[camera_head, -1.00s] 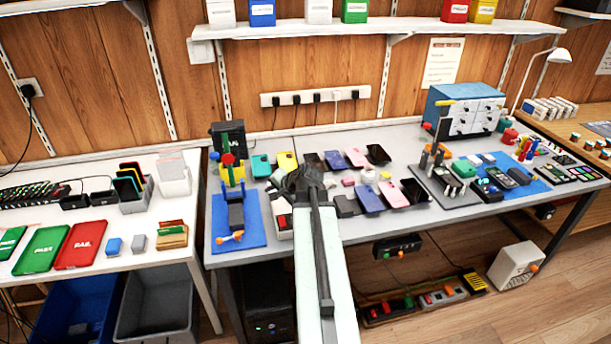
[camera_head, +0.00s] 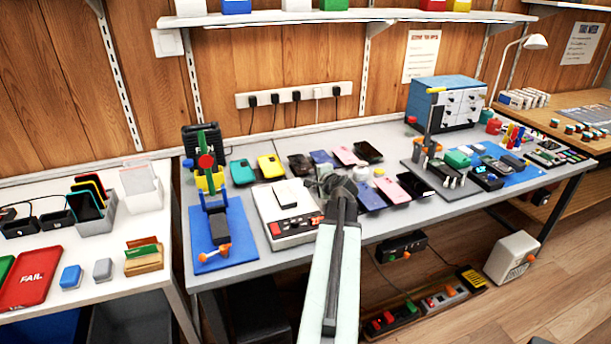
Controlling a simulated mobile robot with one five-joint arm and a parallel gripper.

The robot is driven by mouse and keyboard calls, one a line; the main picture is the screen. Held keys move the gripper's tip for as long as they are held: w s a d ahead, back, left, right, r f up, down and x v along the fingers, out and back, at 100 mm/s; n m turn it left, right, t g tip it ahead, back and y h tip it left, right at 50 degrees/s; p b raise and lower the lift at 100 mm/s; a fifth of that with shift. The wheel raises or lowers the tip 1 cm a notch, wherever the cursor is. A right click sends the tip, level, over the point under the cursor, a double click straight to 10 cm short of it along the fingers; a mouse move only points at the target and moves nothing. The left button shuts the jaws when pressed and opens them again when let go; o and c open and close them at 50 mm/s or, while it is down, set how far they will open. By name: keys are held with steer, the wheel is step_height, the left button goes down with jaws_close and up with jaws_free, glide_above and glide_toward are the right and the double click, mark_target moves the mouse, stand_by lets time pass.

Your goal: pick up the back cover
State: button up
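Several phone-shaped pieces lie on the grey workbench (camera_head: 310,262); I cannot tell which is the back cover. They include a teal one (camera_head: 243,172), a yellow one (camera_head: 271,168), a blue one (camera_head: 370,197), a pink one (camera_head: 388,190), another pink one (camera_head: 344,156) and a black one (camera_head: 369,152). My gripper (camera_head: 328,180) is over the middle of the bench, right of a white device and left of the blue piece. My arm hides part of the bench. The fingers are dark and small, so I cannot tell whether they are open or hold anything.
The white device (camera_head: 270,205) with a pale slab on top stands left of my gripper. A blue mat (camera_head: 205,255) with a green-and-yellow press is farther left. A blue drawer cabinet (camera_head: 425,102) stands at the back right. A white side table (camera_head: 130,285) with trays is at left.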

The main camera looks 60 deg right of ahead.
mark_target(308, 168)
steer(key=b+x, duration=0.2)
steer(key=x, duration=0.5)
steer(key=shift+w+d+f+b, duration=0.1)
steer(key=shift+d+f+b, duration=0.1)
steer(key=shift+b, duration=0.1)
steer(key=shift+a+r, duration=0.1)
jaws_close()
step_height(308, 168, up, 3)
steer(key=p, duration=0.3)
steer(key=shift+f, duration=0.3)
steer(key=p+v, duration=0.4)
steer(key=v, duration=1.1)
steer(key=shift+f+p, duration=0.3)
steer(key=shift+f, duration=0.1)
